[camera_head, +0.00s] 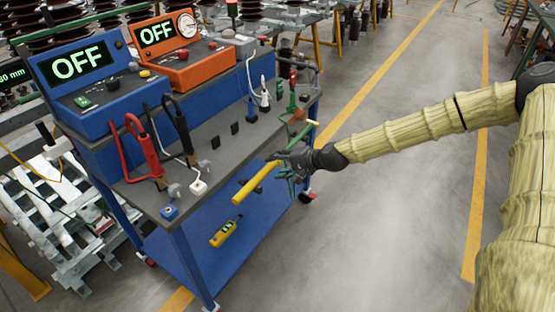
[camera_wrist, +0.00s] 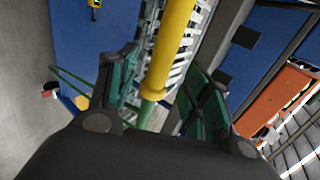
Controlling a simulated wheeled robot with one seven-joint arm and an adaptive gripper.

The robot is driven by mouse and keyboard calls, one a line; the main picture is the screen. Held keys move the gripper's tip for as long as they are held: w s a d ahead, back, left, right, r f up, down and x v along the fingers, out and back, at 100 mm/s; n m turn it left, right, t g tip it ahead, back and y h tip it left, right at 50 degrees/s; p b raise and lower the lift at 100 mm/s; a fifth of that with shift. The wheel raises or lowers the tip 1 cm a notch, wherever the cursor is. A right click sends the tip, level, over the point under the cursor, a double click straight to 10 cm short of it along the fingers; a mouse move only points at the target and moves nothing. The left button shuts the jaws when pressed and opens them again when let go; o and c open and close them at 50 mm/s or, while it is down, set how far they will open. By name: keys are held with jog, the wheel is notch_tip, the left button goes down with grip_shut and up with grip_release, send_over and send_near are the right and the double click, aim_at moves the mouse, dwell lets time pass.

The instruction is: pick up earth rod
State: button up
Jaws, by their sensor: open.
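The earth rod (camera_head: 256,183) is a yellow rod with a thinner green end, slanting along the right edge of the blue cart in the head view. My gripper (camera_head: 284,166) is at the rod's middle, beside the cart's edge. In the wrist view the rod (camera_wrist: 172,45) runs between the two green fingers of my gripper (camera_wrist: 163,82), with its green part nearer the palm. The fingers are spread apart with gaps showing around the rod. I cannot tell what supports the rod, as my gripper hides part of it.
The cart's grey top (camera_head: 215,170) carries a blue box (camera_head: 90,80) and an orange box (camera_head: 172,50), both reading OFF, plus red and black clamps. A yellow handheld device (camera_head: 226,232) is on the cart's lower part. The floor (camera_head: 370,220) to the right is clear.

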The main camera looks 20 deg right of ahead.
aim_at(273, 166)
jog(key=shift+x, duration=1.55)
jog(key=shift+r, duration=0.1)
grip_shut()
